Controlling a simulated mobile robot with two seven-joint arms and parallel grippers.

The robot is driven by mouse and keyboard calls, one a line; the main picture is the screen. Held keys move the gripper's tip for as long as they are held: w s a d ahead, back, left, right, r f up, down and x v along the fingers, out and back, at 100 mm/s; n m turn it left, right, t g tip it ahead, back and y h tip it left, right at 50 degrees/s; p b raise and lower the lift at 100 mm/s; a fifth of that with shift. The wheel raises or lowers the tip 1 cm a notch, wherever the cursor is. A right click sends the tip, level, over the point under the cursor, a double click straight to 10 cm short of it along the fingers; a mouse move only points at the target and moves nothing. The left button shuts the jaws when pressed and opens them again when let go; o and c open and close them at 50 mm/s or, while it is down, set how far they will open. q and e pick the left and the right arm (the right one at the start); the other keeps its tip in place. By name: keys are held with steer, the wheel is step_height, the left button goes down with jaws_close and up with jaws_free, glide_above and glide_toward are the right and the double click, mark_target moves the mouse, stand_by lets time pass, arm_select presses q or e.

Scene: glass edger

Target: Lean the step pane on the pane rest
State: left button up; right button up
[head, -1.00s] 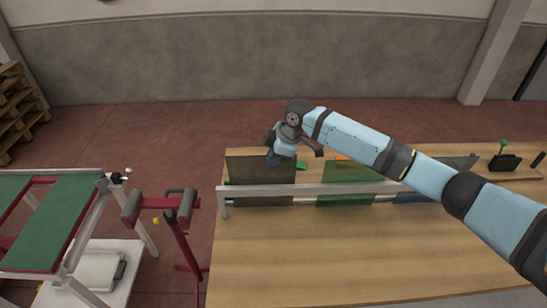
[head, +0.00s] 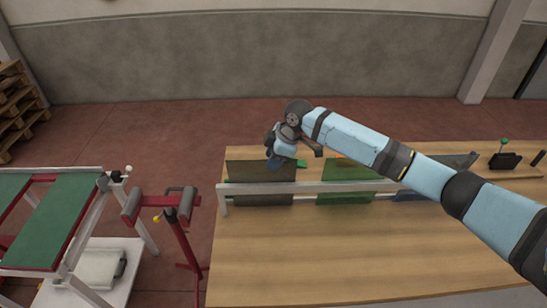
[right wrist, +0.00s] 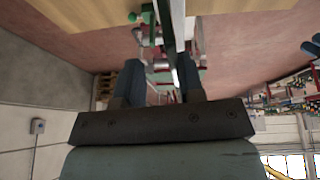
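A dark brown pane (head: 250,171) leans at the left end of the white pane rest (head: 306,187) on the wooden table. Its lower part shows below the rail. I cannot tell from its shape whether it is the step pane. My right gripper (head: 272,161) is at the pane's top edge, right of its middle. In the right wrist view the fingers (right wrist: 159,82) stand well apart, with a thin pale edge near the right finger. They do not look closed on it. My left gripper is not in view.
A green pane (head: 347,172) and a grey-blue pane (head: 455,163) also stand at the rest. A red roller stand (head: 178,225) and a green-topped frame (head: 50,220) are left of the table. The table's front part (head: 350,250) is clear.

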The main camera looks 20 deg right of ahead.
steer(key=shift+f, duration=0.1)
steer(key=shift+d+r, duration=0.15)
steer(key=shift+r, duration=0.05)
steer(key=b+v, duration=0.2)
steer(key=v, duration=1.1)
steer(key=shift+r, duration=0.3)
steer(key=shift+s, duration=0.1)
